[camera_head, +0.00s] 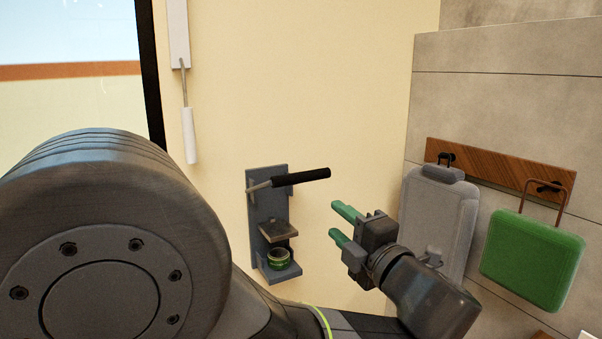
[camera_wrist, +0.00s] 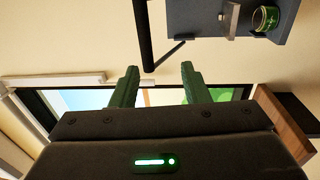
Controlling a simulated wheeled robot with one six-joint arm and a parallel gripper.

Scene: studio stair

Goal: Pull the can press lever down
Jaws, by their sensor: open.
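The can press (camera_head: 267,222) is a grey wall-mounted frame on the cream wall. Its lever (camera_head: 302,177) has a black grip and sticks out to the right, tilted slightly upward. A green can (camera_head: 279,258) sits on the press's bottom shelf, below the pressing plate (camera_head: 278,231). My gripper (camera_head: 338,222) has green fingers, is open and empty, and is to the right of the press, below the lever's grip end. In the wrist view, the black lever grip (camera_wrist: 146,35) shows beyond and between the open fingers (camera_wrist: 158,84), apart from them; the can (camera_wrist: 265,19) is at upper right.
A white handle (camera_head: 189,135) hangs from a wall box (camera_head: 178,35) at upper left. At right, a wooden rack (camera_head: 495,172) holds a grey case (camera_head: 436,215) and a green case (camera_head: 532,258), close to my gripper. The wall between press and gripper is clear.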

